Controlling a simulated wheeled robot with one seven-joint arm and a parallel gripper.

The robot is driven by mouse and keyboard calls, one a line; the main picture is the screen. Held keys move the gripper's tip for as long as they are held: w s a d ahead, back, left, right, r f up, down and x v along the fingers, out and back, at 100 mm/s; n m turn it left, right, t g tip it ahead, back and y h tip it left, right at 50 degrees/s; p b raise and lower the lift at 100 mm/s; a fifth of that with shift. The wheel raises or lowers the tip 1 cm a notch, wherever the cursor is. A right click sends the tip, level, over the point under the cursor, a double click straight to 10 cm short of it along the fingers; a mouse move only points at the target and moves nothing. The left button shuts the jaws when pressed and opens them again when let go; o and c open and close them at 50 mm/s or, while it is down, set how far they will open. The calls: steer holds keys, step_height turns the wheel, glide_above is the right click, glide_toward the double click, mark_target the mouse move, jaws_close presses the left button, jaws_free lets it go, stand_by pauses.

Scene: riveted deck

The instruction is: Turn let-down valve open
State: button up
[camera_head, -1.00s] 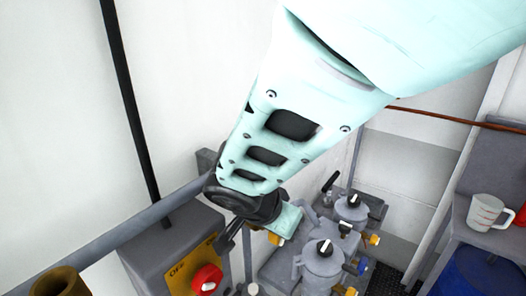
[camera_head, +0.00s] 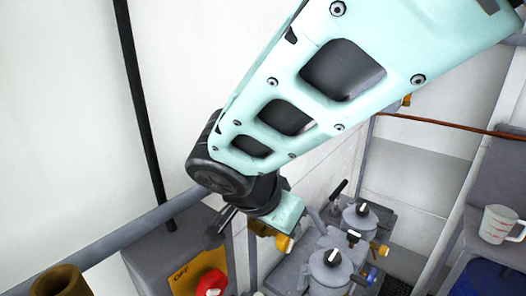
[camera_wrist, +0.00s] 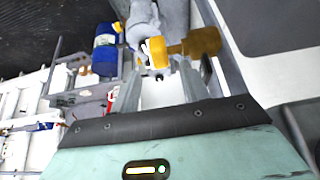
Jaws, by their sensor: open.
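My gripper (camera_head: 222,226) is open, in front of the grey wall rail at lower centre of the head view. In the wrist view its two fingers (camera_wrist: 160,88) point at a yellow handle (camera_wrist: 157,52) on a brass fitting (camera_wrist: 203,42). The handle shows in the gap near the fingertips; I cannot tell whether they touch it. A yellow part (camera_head: 284,243) also shows right of my wrist in the head view. No label marks the let-down valve, so I cannot tell which fitting it is. Two grey pots (camera_head: 328,268) with black knobs stand to the right.
A grey box with a yellow OFF plate (camera_head: 185,279) and red knob (camera_head: 211,282) is below my gripper. A brass pipe end (camera_head: 62,281) is at lower left. A black pole runs down the wall.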

steer(key=b+v, duration=0.2)
steer(key=v, duration=1)
steer(key=shift+b, duration=0.3)
